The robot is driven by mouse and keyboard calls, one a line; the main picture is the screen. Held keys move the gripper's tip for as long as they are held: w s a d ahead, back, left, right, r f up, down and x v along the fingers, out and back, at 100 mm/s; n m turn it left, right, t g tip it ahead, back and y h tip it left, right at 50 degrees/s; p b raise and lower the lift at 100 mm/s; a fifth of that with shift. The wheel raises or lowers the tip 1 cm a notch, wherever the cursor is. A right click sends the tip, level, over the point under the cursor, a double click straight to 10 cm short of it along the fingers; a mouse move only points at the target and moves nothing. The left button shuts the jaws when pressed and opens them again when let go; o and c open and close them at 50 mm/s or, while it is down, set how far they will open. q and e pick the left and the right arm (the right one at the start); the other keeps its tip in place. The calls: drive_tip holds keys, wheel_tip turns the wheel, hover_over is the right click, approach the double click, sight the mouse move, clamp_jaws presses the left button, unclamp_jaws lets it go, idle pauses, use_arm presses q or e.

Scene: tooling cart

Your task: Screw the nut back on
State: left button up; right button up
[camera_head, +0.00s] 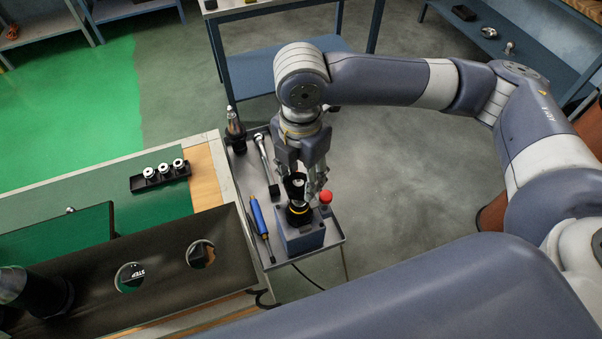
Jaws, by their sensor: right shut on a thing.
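My right gripper (303,180) points down over the tooling cart. It is shut on a dark ring-shaped part, which looks like the nut (294,184); the fingers hide much of it. Below it, a black tool holder with a yellow band (298,212) stands upright in a blue-grey block fixture (299,238). The nut is at the top of the holder; I cannot tell whether it touches or sits slightly above. My left gripper is not in view.
A bench with a black rack (160,178) of metal parts stands left. Open floor lies right of the cart.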

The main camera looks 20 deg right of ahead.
drive_tip(key=shift+f+b, duration=0.65)
drive_tip(key=shift+f, duration=0.15)
drive_tip(key=shift+f+b, duration=0.25)
drive_tip(key=shift+b, duration=0.1)
drive_tip(key=shift+f+b, duration=0.4)
drive_tip(key=shift+f, duration=0.7)
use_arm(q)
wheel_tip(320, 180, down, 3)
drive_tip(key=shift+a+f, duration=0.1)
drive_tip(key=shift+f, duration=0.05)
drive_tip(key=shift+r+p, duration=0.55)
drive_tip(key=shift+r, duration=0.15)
use_arm(e)
drive_tip(key=shift+f, duration=0.4)
use_arm(q)
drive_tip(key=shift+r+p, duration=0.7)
drive_tip(key=shift+p, duration=0.15)
use_arm(e)
drive_tip(key=shift+f, duration=0.4)
